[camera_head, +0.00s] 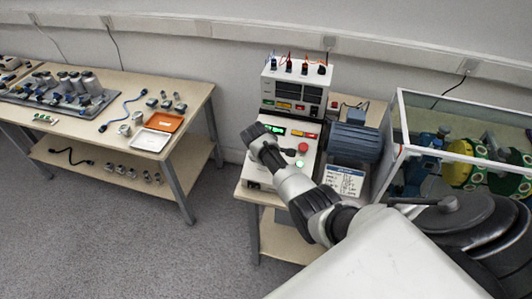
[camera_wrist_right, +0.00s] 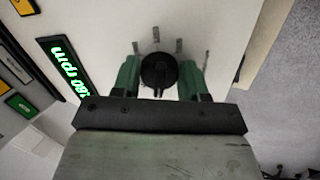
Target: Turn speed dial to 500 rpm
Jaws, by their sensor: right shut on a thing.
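The speed dial (camera_wrist_right: 158,72) is a round black knob on the pale front panel, with short tick marks around its far side. My right gripper (camera_wrist_right: 160,80) has its two green fingers on either side of the dial and is shut on it. A green-lit display (camera_wrist_right: 68,70) left of the dial shows a number ending in "80 rpm"; its first digit is hard to read. In the head view, my right gripper (camera_head: 260,148) is at the left part of the control box (camera_head: 308,145), and my wrist hides the dial. My left gripper is out of view.
A red button (camera_head: 303,147) and a lit green button (camera_head: 299,163) are on the control box close to my right arm. A power supply (camera_head: 296,85) stands behind it, a blue motor (camera_head: 355,143) to its right. A glass-walled enclosure (camera_head: 398,122) is farther right.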

